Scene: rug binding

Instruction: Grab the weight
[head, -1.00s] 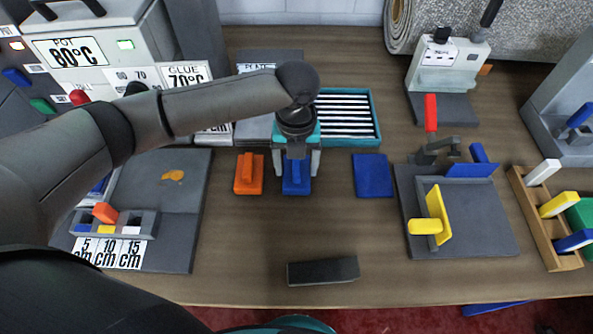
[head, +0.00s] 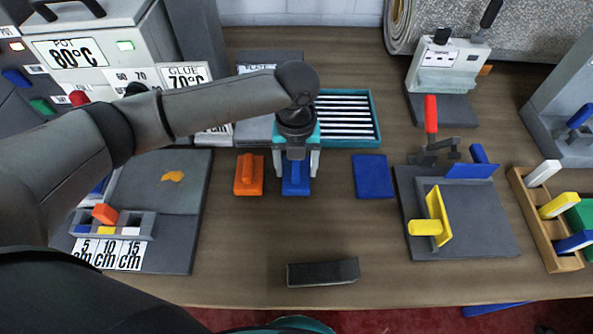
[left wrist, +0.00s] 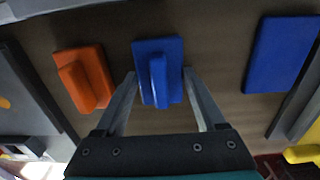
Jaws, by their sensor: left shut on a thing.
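A blue weight (head: 296,187), a flat block with a raised handle bar, stands on the table at the middle of the head view. It also shows in the left wrist view (left wrist: 158,85). My left gripper (head: 297,172) points down over it, one finger on each side, and is shut on it. The weight appears to be still on the table. An orange weight (head: 249,175) of the same shape stands just to its left, apart from the gripper; it shows in the left wrist view too (left wrist: 85,80). My right gripper is not in view.
A flat blue plate (head: 373,176) lies to the right, beside a grey fixture (head: 470,225) with a yellow clamp. A teal striped tray (head: 374,95) is behind. A dark block (head: 323,272) lies near the front edge. The table between is clear.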

